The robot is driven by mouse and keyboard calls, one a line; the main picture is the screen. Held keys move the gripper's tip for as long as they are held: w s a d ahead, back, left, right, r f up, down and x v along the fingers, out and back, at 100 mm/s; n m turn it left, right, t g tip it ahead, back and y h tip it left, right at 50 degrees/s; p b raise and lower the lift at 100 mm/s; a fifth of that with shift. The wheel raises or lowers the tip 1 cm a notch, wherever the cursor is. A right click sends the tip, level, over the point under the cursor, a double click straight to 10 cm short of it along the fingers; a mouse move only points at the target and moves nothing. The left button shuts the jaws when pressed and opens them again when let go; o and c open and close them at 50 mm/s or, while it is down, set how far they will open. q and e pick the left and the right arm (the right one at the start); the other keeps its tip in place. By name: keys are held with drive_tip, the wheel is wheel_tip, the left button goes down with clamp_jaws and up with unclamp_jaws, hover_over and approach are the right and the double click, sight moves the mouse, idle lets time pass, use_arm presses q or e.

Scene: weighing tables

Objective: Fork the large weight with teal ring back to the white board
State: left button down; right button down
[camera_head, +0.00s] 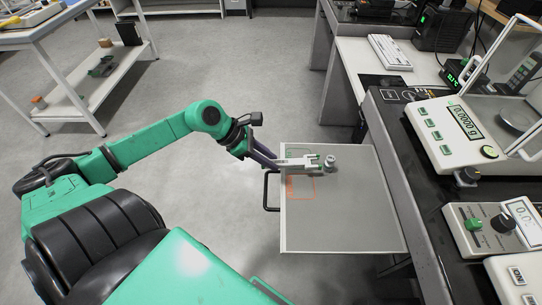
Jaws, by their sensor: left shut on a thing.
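The white board (345,215) is a pale grey panel jutting out left of the dark bench, with an orange outline and a green outline drawn near its left side. My left gripper (272,160) is shut on a white fork tool (298,163) over the board's upper left part. The fork's prongs point right. A small silvery weight (329,163) stands at the prong tips, over the board. A teal ring on it is too small to make out, and I cannot tell whether it rests on the fork or the board. My right gripper is not in view.
A black handle (268,190) sticks out at the board's left edge. A balance (455,135) reading 0.0000 g and a control box (487,228) stand on the dark bench at right. A keyboard (390,52) lies farther back. The board's lower part is clear.

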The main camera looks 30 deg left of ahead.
use_arm(q)
drive_tip(key=shift+a, duration=0.15)
idle(0.3)
drive_tip(key=s+a+r+p, duration=0.1)
drive_tip(key=s+a+p, duration=0.5)
drive_tip(key=a+p, duration=0.1)
drive_tip(key=shift+a, duration=0.5)
drive_tip(key=shift+r, duration=0.15)
